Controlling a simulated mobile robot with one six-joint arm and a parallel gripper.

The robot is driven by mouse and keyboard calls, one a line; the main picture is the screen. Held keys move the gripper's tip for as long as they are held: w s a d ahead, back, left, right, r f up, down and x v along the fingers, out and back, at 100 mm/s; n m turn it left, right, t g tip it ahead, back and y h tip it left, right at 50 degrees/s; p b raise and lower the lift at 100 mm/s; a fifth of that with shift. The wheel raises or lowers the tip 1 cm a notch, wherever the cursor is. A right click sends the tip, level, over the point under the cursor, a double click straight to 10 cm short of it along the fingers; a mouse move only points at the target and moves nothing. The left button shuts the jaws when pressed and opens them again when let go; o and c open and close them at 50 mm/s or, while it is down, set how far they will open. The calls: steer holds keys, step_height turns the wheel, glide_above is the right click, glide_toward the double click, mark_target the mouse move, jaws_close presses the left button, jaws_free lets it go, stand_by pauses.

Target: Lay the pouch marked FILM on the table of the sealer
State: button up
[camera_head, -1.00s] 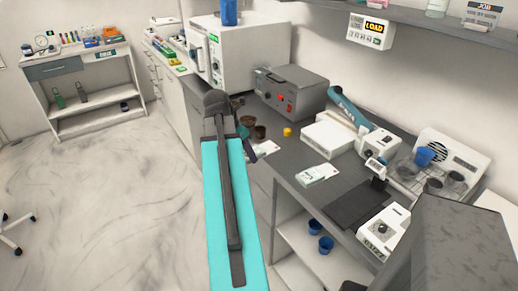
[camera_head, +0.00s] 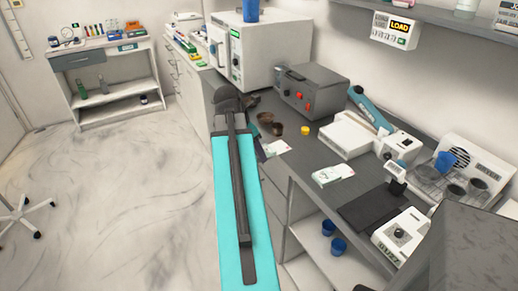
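The sealer is the white machine with a teal lever (camera_head: 368,108) on the right-hand counter; its flat white table (camera_head: 345,135) looks bare. A pale pouch (camera_head: 275,148) shows just right of my arm, beside a dark piece that seems to be part of my gripper (camera_head: 259,150). Most of the gripper is hidden behind my arm, so I cannot tell whether it holds this pouch. Another white pouch with green print (camera_head: 333,175) lies flat on the counter in front of the sealer. The marks on both pouches are too small to read.
Brown bowls (camera_head: 267,121) and a yellow pot (camera_head: 305,130) stand left of the sealer, before a grey box with red buttons (camera_head: 312,90). A dark mat (camera_head: 371,208), a white BUZZ unit (camera_head: 402,235) and a rack with cups (camera_head: 445,182) are to the right.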

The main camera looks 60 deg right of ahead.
steer(key=w+a+f, duration=0.2)
steer(key=w+a, duration=1.9)
steer(key=w, duration=0.3)
steer(key=w+a, duration=0.3)
steer(key=a, duration=0.7)
steer(key=w+a+f+m, duration=0.1)
steer(key=w+a, duration=0.2)
steer(key=a, duration=0.7)
steer(key=w+a, duration=0.4)
steer(key=a, duration=0.7)
steer(key=shift+f+g, duration=0.15)
steer(key=shift+g, duration=0.15)
